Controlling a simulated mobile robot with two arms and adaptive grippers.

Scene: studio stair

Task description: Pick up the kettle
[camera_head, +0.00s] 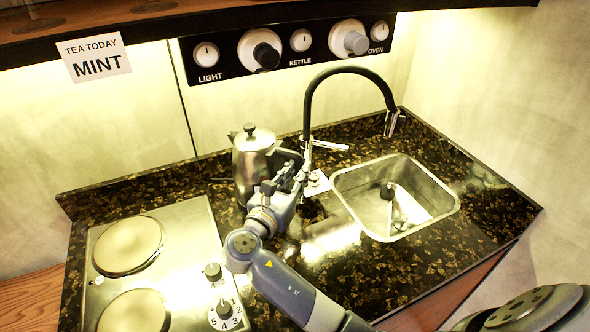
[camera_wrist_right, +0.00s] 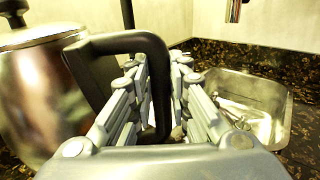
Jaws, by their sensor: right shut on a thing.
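The kettle (camera_head: 250,160) is a silver metal pot with a dark lid knob, standing upright on the dark speckled counter between the hob and the sink. In the wrist view its steel body (camera_wrist_right: 42,92) fills the left side, and its black handle (camera_wrist_right: 118,42) reaches into the jaws. My right gripper (camera_head: 285,178) is beside the kettle on its handle side. In the wrist view the right gripper's fingers (camera_wrist_right: 160,78) are closed around the handle's upright part. The kettle's lower right side is partly hidden behind the gripper in the head view. My left gripper is not in view.
A black tap (camera_head: 309,105) stands just right of the kettle. The steel sink (camera_head: 345,172) lies to the right, with an item in it. A hob (camera_head: 178,250) with two plates is at left. A control panel (camera_head: 290,48) is on the wall above.

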